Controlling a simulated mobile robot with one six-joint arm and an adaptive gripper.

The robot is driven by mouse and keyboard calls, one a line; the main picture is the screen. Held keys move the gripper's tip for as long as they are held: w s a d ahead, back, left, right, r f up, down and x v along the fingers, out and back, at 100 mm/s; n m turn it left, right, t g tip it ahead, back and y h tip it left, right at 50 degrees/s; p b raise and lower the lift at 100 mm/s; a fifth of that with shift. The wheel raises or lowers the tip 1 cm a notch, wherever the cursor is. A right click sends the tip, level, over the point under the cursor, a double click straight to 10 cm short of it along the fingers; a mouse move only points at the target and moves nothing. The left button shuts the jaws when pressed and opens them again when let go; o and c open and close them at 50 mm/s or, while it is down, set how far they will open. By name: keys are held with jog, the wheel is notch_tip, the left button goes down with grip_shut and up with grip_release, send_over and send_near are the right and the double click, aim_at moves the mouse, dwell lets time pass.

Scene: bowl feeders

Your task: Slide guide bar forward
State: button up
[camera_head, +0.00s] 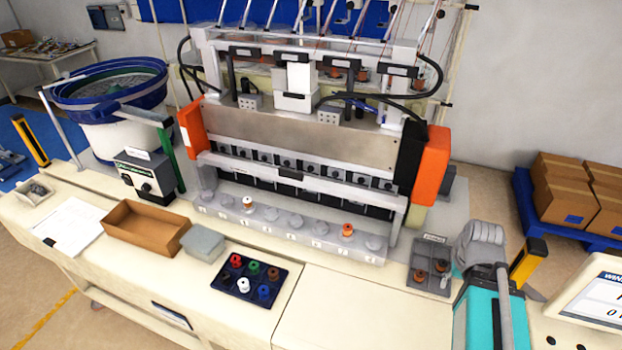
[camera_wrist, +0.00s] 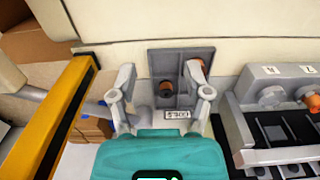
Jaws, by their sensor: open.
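The guide bar (camera_head: 295,178) appears to be the long light-grey bar running across the front of the machine, above the black slots and behind the numbered ledge. A pale bar end at the right edge of the wrist view (camera_wrist: 280,155) looks like part of it. My gripper (camera_wrist: 161,72) is open and empty in the wrist view, to the side of the machine. Its two grey fingers are spread over or in front of a small grey tray (camera_wrist: 182,62) with brown-orange spools. It is apart from the bar. In the head view I cannot clearly make out the fingers.
The numbered ledge (camera_head: 265,222) carries spools and knobs in front of the bar. The grey tray (camera_head: 419,280) stands at its right end. A dark spool tray (camera_head: 226,291), grey box (camera_head: 202,243) and brown box (camera_head: 135,226) lie on the table. The table's front right is clear.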

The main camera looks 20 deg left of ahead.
jog(key=shift+f+b, duration=0.65)
jog(key=shift+f, duration=0.1)
jog(key=c, duration=0.4)
notch_tip(320, 180, down, 8)
jog(key=b, duration=0.8)
grip_shut()
jog(key=shift+s, duration=0.15)
